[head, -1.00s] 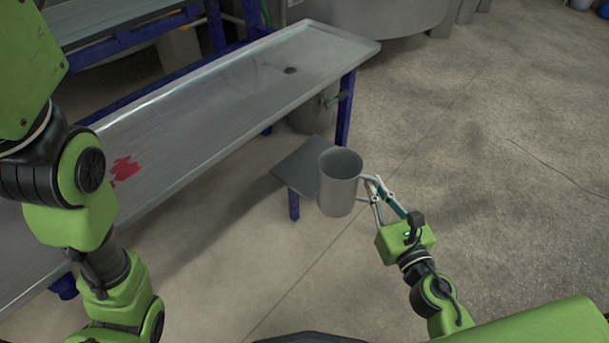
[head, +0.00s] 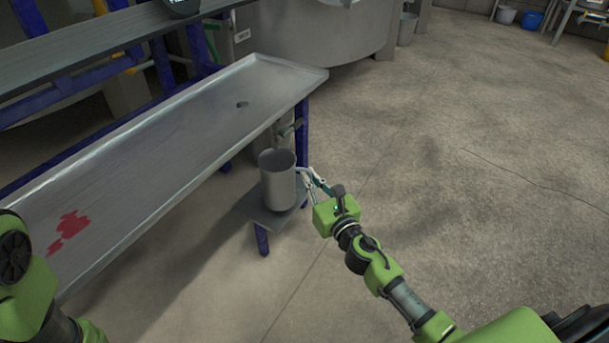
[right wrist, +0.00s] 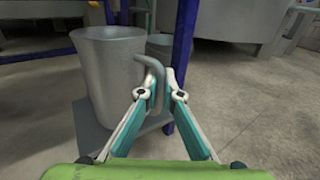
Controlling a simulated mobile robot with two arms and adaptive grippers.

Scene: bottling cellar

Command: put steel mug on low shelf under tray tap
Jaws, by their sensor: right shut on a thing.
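The steel mug (head: 277,184) is grey, upright and over the low shelf (head: 259,217), a small dark plate on a blue leg beside the tray's end. I cannot tell whether its base touches the shelf. My right gripper (head: 306,177) is shut on the mug's handle from the right. In the right wrist view the gripper (right wrist: 160,93) pinches the handle, with the mug (right wrist: 106,75) left of it and the shelf (right wrist: 91,132) below. The tray tap (head: 289,129) is under the tray's right end, above and behind the mug. My left gripper is out of view.
The long steel tray (head: 175,135) has a drain hole and a red stain, and stands on blue legs. Its edge is close to the mug's left. A large grey vat (head: 330,35) is behind. The floor (head: 470,190) to the right is clear.

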